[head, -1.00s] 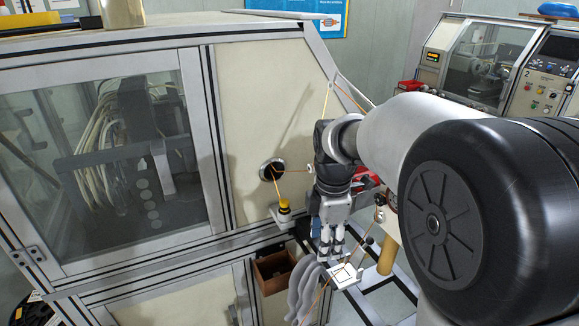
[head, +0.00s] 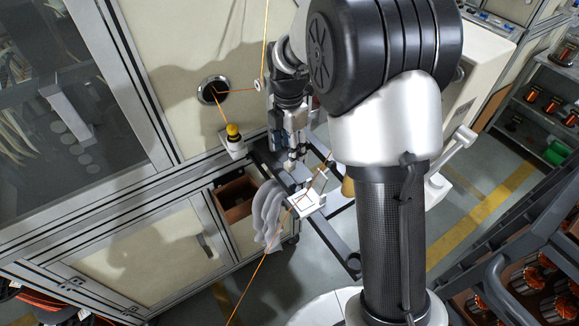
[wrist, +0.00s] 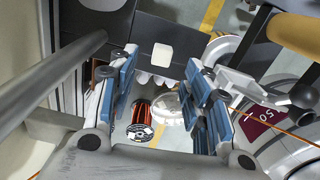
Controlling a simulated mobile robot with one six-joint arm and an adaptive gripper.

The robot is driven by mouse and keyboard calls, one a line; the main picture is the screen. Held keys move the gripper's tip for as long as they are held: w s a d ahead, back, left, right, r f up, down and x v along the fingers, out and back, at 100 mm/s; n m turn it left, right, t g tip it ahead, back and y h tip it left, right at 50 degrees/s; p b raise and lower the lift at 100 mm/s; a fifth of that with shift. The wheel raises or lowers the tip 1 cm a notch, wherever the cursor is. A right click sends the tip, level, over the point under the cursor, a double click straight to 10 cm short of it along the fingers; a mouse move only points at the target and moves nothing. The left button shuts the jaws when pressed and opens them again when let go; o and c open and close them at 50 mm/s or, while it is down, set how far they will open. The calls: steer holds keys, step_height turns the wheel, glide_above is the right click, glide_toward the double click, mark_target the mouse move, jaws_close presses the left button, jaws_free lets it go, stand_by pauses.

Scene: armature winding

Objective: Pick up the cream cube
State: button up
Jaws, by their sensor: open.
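My gripper (head: 292,160) hangs beside the cream machine panel in the head view, pointing down. In the wrist view its two blue-padded fingers (wrist: 162,66) stand wide apart with nothing held between them. A small pale square with rounded corners (wrist: 162,53) shows on a dark plate beyond the fingertips; it looks like the cream cube, but its depth is unclear. In the head view I cannot pick out the cube for certain. A white square piece with a dark outline (head: 308,201) sits just below and right of the fingertips.
A yellow-capped post (head: 233,131) and a round port (head: 213,91) with orange wire are left of my gripper. A copper spool (wrist: 142,115) shows lower down. Shelves of spools (head: 528,277) stand right.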

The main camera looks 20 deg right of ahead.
mark_target(287, 165)
steer(key=f, duration=0.1)
steer(key=f+b, duration=0.1)
steer(key=f, duration=0.2)
steer(key=shift+s+a+f+b, duration=0.3)
steer(key=shift+a, duration=0.05)
steer(key=shift+w+f, duration=0.1)
steer(key=shift+f, duration=0.2)
steer(key=shift+c, duration=0.4)
steer(key=c, duration=0.7)
